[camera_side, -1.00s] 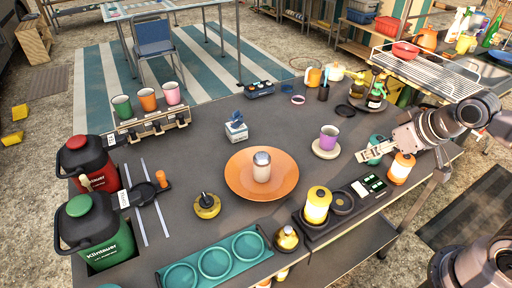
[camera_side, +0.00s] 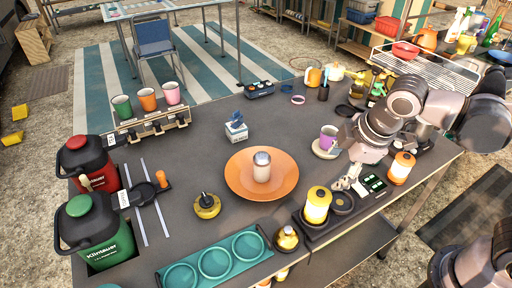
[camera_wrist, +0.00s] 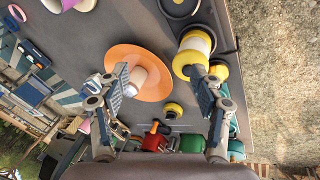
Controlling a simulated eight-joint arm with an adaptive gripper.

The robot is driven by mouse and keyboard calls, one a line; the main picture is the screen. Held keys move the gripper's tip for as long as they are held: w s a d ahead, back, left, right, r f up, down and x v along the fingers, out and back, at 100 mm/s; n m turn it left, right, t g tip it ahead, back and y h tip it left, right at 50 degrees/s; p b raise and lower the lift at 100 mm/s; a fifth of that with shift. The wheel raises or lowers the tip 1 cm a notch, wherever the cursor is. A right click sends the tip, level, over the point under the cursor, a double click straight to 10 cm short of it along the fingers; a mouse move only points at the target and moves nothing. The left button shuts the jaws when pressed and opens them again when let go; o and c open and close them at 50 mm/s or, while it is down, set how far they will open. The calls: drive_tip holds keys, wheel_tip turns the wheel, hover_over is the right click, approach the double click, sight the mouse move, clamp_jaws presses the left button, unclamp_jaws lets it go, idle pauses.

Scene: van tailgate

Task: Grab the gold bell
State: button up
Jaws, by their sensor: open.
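Two bell-like gold things stand on the dark table. One, yellow-gold with a dark top (camera_side: 207,206), is left of the orange plate. The other, a brass-gold one with a small knob (camera_side: 287,238), stands at the right end of the teal tray. I cannot tell for sure which is the gold bell. In the wrist view a small yellow-gold thing with a dark top (camera_wrist: 173,110) shows beyond the plate. My gripper (camera_side: 347,180) is open and empty, above the right side of the table near the yellow lantern; its two fingers (camera_wrist: 158,78) are spread wide in the wrist view.
The orange plate (camera_side: 238,182) holds a pale shaker (camera_side: 262,167). A yellow lantern (camera_side: 317,205) stands in a black holder close to my gripper. A purple cup (camera_side: 328,137) and an orange lantern (camera_side: 401,167) are nearby.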

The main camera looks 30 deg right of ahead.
drive_tip(key=s+a+f+n+g+h, duration=0.1)
drive_tip(key=a+f+n, duration=0.1)
drive_tip(key=a+n, duration=0.7)
drive_tip(key=n+h, duration=0.2)
drive_tip(key=n, duration=0.4)
approach(288, 231)
drive_tip(key=shift+x, duration=5.75)
drive_tip(key=c, duration=1.1)
